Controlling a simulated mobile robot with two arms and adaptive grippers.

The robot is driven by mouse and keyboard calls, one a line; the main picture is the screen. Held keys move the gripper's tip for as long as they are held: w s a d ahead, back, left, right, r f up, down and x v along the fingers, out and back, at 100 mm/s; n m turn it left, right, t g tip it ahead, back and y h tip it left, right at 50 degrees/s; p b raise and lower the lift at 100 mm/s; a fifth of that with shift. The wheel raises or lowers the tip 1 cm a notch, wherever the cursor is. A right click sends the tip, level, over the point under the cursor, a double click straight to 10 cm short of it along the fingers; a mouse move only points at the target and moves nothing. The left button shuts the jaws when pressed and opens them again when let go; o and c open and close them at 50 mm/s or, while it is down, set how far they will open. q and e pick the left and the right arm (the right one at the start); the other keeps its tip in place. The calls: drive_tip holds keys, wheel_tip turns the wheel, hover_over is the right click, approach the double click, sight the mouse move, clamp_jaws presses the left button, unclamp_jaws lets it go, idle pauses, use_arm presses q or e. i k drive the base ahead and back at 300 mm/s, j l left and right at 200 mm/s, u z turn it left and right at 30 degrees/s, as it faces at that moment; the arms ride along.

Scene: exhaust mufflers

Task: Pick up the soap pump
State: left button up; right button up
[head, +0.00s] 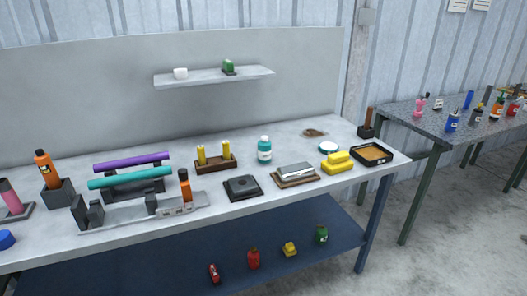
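No thing in view can be told for certain as the soap pump. Several small bottles stand on the grey table at right: a blue one (452,121) near its front edge, an orange one (496,106) with a dark top, and a pink item (420,105) at the left end. They are too small to tell which has a pump head. A teal bottle (264,149) with a pale top and label stands upright on the long workbench. Neither of my grippers is in view.
The long workbench (345,137) carries purple (131,162) and teal (130,178) tubes on a rack, a yellow item (337,162) and a black tray (372,148). A wall shelf (214,76) hangs above. The lower shelf (180,277) holds small items. Floor (440,245) at right is clear.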

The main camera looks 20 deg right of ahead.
sight(265, 149)
drive_tip(key=i+l+z, duration=0.1)
drive_tip(key=i+z, duration=0.35)
drive_tip(key=z, duration=0.25)
